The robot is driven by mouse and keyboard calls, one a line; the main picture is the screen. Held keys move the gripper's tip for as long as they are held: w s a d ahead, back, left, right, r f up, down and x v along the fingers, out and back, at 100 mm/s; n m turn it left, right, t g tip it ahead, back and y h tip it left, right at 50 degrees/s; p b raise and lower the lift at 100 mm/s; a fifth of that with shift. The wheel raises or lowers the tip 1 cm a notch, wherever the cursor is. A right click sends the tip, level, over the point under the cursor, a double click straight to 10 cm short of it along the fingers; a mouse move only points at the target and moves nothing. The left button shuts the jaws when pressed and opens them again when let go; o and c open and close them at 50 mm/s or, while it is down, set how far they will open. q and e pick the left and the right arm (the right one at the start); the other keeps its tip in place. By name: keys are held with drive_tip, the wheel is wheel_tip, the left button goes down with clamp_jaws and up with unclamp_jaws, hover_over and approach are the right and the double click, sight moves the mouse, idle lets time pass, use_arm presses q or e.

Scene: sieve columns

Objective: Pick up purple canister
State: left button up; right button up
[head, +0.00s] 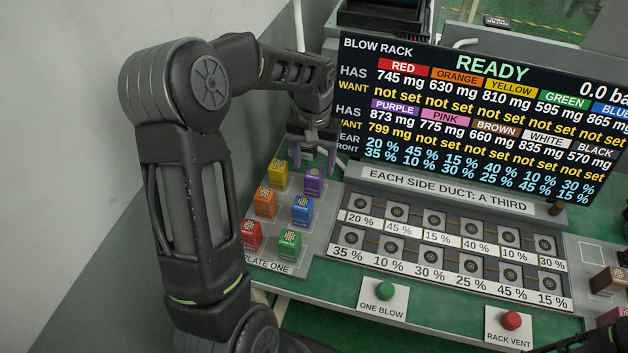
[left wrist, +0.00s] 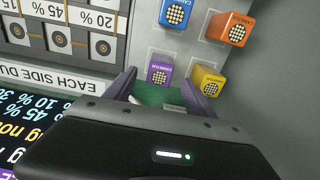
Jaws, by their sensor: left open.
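The purple canister (head: 314,182) stands upright at the back right of the group on plate one (head: 262,267). It also shows in the left wrist view (left wrist: 159,74), between and just beyond the fingertips. My left gripper (head: 314,172) is open above and just behind the purple canister, fingers pointing down; in the left wrist view its two fingers (left wrist: 162,88) lie to either side of the canister. Whether they touch it cannot be told. My right gripper is not clearly in view; only a dark arm part shows at the bottom right of the head view.
Yellow (head: 278,174), blue (head: 302,210), orange (head: 264,202), green (head: 289,243) and red (head: 251,234) canisters stand close by on the plate. The blow rack (head: 440,190) lies to the right, with the display screen (head: 480,120) behind it. A green button (head: 385,290) and red button (head: 511,320) are in front.

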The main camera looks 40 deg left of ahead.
sight(314, 173)
use_arm(q)
drive_tip(key=shift+w+f+p, duration=0.1)
drive_tip(key=shift+f+p, duration=0.7)
drive_tip(key=shift+f, duration=1.85)
clamp_jaws()
